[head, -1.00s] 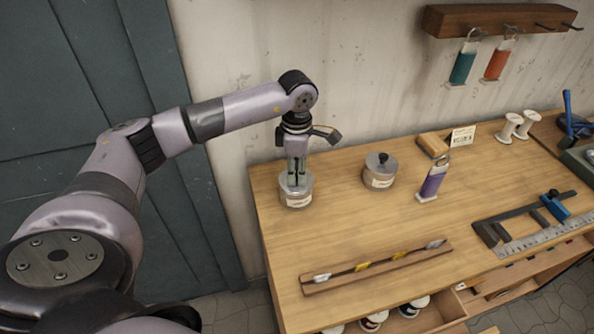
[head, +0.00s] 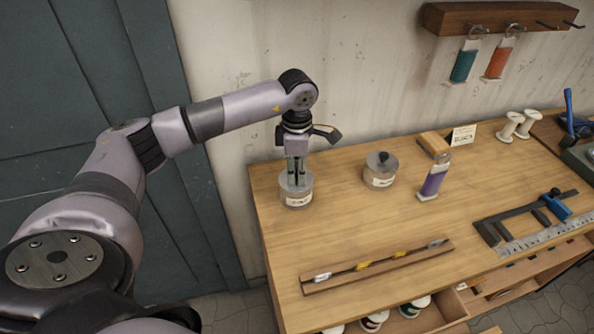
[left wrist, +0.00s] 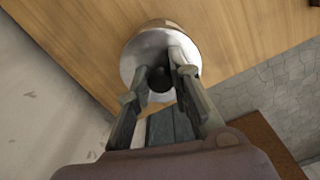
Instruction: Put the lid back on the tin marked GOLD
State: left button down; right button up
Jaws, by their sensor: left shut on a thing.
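A round tin (head: 297,201) with a pale label stands near the left end of the workbench; the lettering is too small to read surely. Its grey metal lid (left wrist: 134,57) has a dark knob (left wrist: 160,84). My left gripper (head: 296,178) points straight down over this tin, its fingers shut on the lid's knob. The lid is level on or right at the tin's top; I cannot tell whether it is fully seated. A second labelled tin (head: 379,178) stands to the right with its knobbed lid on. My right gripper is not in view.
The workbench (head: 330,235) is clear around the tins. A purple tagged item (head: 433,181) stands right of the second tin. A clamp (head: 530,215), a ruler (head: 540,237) and white spools (head: 510,124) are farther right.

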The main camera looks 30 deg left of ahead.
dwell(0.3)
pick_arm(q)
jog(key=c, duration=1.4)
grip_release()
jog(key=shift+o, duration=0.2)
jog(key=o, duration=0.5)
jog(key=shift+r+p, duration=2)
jog(key=shift+r, duration=1.45)
jog(key=shift+c, duration=0.5)
